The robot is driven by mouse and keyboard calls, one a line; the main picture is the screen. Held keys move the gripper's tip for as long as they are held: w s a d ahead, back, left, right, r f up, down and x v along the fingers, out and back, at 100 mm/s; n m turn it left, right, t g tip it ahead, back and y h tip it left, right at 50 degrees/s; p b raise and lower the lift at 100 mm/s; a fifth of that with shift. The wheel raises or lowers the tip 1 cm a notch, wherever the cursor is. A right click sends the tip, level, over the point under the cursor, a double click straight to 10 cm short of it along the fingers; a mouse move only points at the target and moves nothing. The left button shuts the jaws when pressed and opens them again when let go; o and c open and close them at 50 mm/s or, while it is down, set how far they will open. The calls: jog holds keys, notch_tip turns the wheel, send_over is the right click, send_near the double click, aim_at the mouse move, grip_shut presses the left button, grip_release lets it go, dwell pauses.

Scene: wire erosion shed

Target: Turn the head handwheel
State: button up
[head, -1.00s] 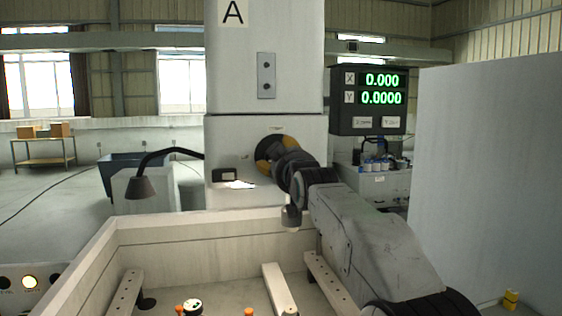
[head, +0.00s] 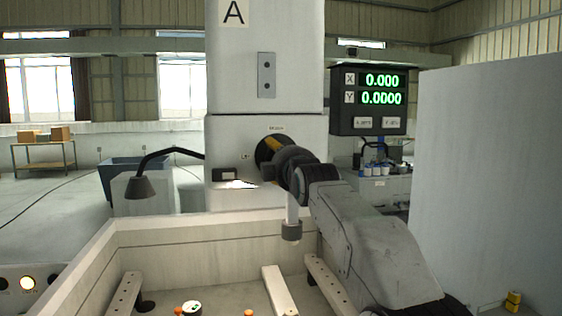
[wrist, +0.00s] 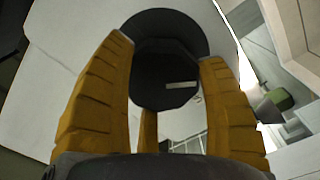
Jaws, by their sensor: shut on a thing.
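The head handwheel (head: 262,156) is a dark round wheel on the front of the pale machine head (head: 225,140). In the head view it is mostly hidden behind my gripper (head: 272,148). In the wrist view the handwheel (wrist: 164,18) is a dark disc with a thick black hub carrying a small light mark. The yellow ribbed fingers of my gripper (wrist: 165,75) stand on both sides of the hub, with a third finger below. They are shut on it.
A light nozzle (head: 292,230) hangs just below my wrist. The pale tank wall (head: 190,228) runs in front of the head. A black readout (head: 368,100) and a large grey panel (head: 485,180) stand to the right. A bent lamp (head: 142,185) is at left.

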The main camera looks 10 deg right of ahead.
jog(key=n, duration=0.5)
jog(key=shift+w+f, duration=0.1)
jog(key=shift+f, duration=0.25)
jog(key=shift+r+n, duration=0.1)
jog(key=shift+n, duration=1.9)
jog(key=o, duration=1)
jog(key=shift+d+r, duration=0.15)
jog(key=shift+o, duration=1)
jog(key=shift+r, duration=0.1)
jog(key=s, duration=1.2)
